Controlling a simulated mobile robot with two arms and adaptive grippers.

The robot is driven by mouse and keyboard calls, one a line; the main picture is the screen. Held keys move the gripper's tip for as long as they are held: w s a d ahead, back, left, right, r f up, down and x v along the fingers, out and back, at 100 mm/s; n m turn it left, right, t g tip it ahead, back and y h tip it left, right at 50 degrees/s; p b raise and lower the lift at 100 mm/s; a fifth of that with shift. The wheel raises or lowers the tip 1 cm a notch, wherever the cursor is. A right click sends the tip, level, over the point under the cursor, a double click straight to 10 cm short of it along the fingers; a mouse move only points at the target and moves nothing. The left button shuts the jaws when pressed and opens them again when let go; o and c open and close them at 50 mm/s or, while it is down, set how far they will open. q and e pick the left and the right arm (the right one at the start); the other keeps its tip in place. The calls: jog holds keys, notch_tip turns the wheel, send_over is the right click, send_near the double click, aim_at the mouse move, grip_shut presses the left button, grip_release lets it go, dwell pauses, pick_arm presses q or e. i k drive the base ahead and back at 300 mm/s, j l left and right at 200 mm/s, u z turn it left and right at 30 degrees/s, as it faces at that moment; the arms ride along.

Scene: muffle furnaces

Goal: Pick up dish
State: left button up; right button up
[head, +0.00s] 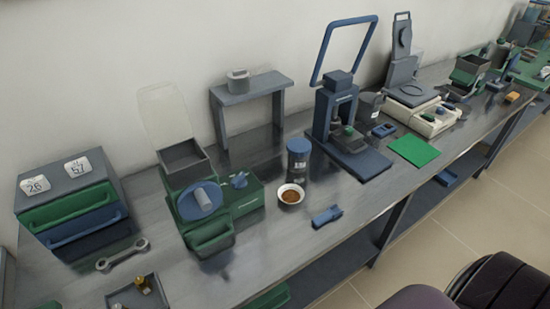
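A dark blue-grey cylinder (298,160) stands just behind the dish. Nothing is touching the dish from above. Neither of my grippers shows in this view.
A green machine with a blue wheel (202,201) stands left of the dish. A small blue tool (327,216) lies to the right. A tall blue press (345,125) and a green mat (414,150) are further right. A wrench (123,256) lies at left.

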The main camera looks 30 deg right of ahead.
aim_at(290, 194)
jog(key=z, duration=1.05)
